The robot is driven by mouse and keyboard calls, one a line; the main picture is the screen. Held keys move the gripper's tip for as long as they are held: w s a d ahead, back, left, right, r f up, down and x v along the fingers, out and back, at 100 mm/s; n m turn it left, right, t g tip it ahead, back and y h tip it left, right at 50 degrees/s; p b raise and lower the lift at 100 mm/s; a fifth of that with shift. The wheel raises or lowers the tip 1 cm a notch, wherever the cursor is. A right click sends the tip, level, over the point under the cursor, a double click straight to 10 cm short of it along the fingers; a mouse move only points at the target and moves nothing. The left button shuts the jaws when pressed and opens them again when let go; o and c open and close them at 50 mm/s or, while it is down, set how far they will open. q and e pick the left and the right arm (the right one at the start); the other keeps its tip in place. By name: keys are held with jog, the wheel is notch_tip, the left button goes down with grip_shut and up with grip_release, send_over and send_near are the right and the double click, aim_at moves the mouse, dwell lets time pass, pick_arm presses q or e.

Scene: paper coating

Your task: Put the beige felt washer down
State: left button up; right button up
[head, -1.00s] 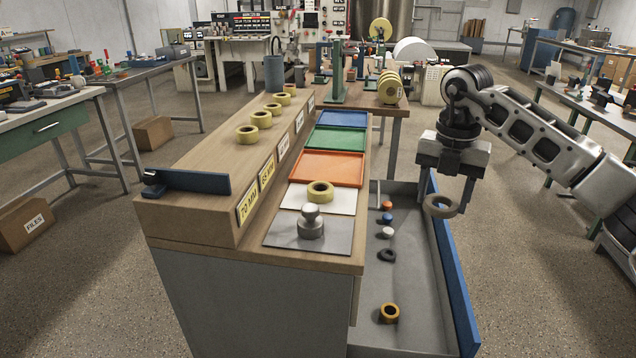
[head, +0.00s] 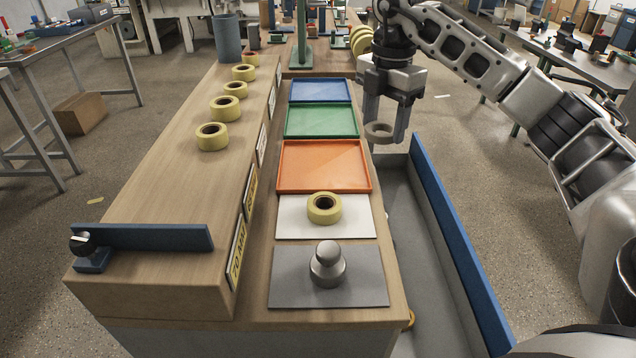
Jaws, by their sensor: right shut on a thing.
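The beige felt washer (head: 379,132) is a greyish-beige ring in the head view. My right gripper (head: 385,130) is shut on it and holds it in the air, just right of the bench edge beside the green tray (head: 322,122) and the orange tray (head: 322,168). The blue tray (head: 321,91) lies behind the green one. All three trays look empty. My left gripper does not show.
A yellow roll (head: 324,209) sits on a white plate (head: 290,222), and a metal knobbed weight (head: 328,265) on a grey plate (head: 290,290). Several yellow rolls stand on the raised wooden shelf (head: 170,180). A blue-walled drawer (head: 455,250) stands open to the right.

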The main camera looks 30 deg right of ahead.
jog(key=a+f+p, duration=0.1)
jog(key=a+f, duration=0.2)
jog(key=w+a+f, duration=0.1)
jog(key=a+f, duration=0.3)
jog(key=a+f+p, duration=0.1)
jog(key=a+f, duration=0.3)
jog(key=shift+w+f+p, duration=0.1)
jog(key=shift+w+p, duration=0.2)
jog(key=shift+p, duration=0.05)
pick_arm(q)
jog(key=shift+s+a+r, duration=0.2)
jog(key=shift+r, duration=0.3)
pick_arm(e)
jog(key=shift+f, duration=0.25)
jog(key=shift+f+b, duration=0.3)
jog(key=shift+f, duration=0.15)
jog(key=o, duration=0.5)
jog(key=shift+f, duration=0.1)
jog(key=o, duration=0.5)
jog(key=shift+c, duration=0.2)
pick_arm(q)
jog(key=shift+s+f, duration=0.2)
